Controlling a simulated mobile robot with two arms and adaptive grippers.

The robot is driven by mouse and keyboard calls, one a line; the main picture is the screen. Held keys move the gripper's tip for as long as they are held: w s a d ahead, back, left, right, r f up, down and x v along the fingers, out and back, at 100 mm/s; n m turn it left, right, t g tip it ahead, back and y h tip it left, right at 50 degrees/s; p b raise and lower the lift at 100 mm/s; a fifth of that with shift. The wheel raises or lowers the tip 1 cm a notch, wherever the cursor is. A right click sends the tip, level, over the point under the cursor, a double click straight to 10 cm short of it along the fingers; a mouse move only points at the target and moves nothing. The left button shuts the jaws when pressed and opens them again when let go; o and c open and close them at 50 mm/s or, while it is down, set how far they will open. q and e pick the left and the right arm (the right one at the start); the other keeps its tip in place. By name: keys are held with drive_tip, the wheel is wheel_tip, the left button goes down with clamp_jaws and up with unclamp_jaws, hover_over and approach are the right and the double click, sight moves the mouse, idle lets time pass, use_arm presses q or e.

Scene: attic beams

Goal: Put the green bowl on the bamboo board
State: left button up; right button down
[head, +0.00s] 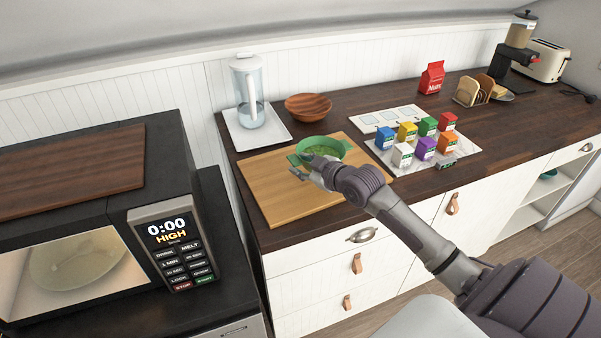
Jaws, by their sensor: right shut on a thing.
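The green bowl (326,143) is over the far right part of the bamboo board (270,190) in the head view. My right gripper (306,168) is shut on the bowl's near left side, and its fingers hide part of the bowl. I cannot tell whether the bowl touches the board or is held just above it. The bamboo board lies flat on the dark wooden counter, and its left and front parts are bare. My left gripper is not in view.
A wooden bowl (308,106) and a pitcher (248,88) on a white tray (282,136) stand behind the board. Several small coloured boxes stand on a light marble slab (466,148) to the right. A microwave (70,262) is at the left, lower than the wall panelling.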

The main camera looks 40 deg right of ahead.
drive_tip(key=shift+w+d+f, duration=0.1)
drive_tip(key=shift+w+f, duration=0.3)
drive_tip(key=shift+w, duration=0.25)
wheel_tip(320, 180, down, 3)
drive_tip(key=shift+f+p, duration=0.15)
drive_tip(key=shift+p, duration=0.35)
drive_tip(key=shift+f, duration=0.3)
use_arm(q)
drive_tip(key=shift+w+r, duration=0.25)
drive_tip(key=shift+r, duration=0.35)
use_arm(e)
drive_tip(key=c, duration=0.7)
unclamp_jaws()
drive_tip(key=shift+s, duration=0.1)
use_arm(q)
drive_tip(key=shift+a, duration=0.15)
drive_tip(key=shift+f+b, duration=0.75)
use_arm(e)
drive_tip(key=v, duration=1.2)
